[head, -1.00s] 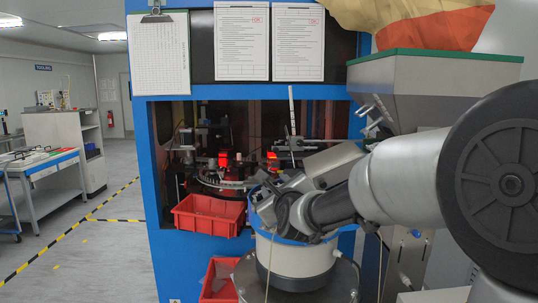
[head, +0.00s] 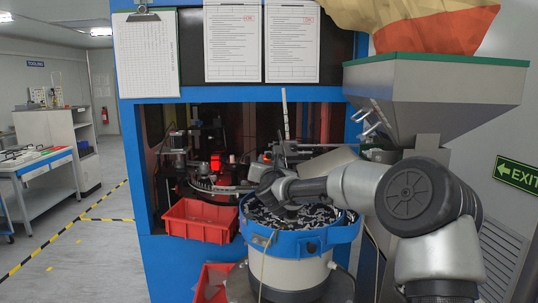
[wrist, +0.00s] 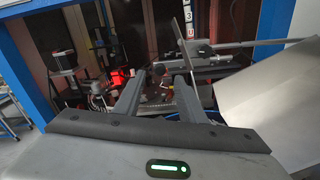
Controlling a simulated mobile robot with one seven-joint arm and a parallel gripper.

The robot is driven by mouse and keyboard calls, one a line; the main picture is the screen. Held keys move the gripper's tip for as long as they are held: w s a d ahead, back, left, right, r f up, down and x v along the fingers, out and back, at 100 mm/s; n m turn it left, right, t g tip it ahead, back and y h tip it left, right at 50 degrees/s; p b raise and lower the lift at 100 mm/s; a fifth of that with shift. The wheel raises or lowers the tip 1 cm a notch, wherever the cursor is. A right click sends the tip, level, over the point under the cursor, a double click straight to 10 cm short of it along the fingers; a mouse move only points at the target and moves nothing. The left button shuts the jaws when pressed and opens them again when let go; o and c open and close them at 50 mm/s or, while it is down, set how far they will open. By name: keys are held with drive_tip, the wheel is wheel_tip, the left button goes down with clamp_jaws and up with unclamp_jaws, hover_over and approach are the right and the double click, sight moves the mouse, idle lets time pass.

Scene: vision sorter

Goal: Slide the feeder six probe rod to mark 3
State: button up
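A probe assembly shows in the wrist view, with a grey block (wrist: 203,48) and a long horizontal grey rod (wrist: 270,44) reaching right. I cannot tell for certain which part is the feeder six probe rod. An upright strip with dark marks (wrist: 189,20), one looking like a 3, stands behind it; in the head view it is a pale upright strip (head: 285,112). My gripper (wrist: 160,82) is open, its two fingers apart with nothing seen between them. The block is just beyond and right of the fingertips. In the head view my wrist partly hides the probe area.
A blue-rimmed bowl feeder (head: 318,236) full of dark parts stands below my arm. A grey hopper (head: 430,95) is at the right. A bright sheet-metal panel (wrist: 275,110) is close at the wrist view's right.

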sight(269, 156)
drive_tip(key=w+p, duration=0.1)
drive_tip(key=w, duration=0.4)
drive_tip(key=shift+w, duration=0.2)
clamp_jaws()
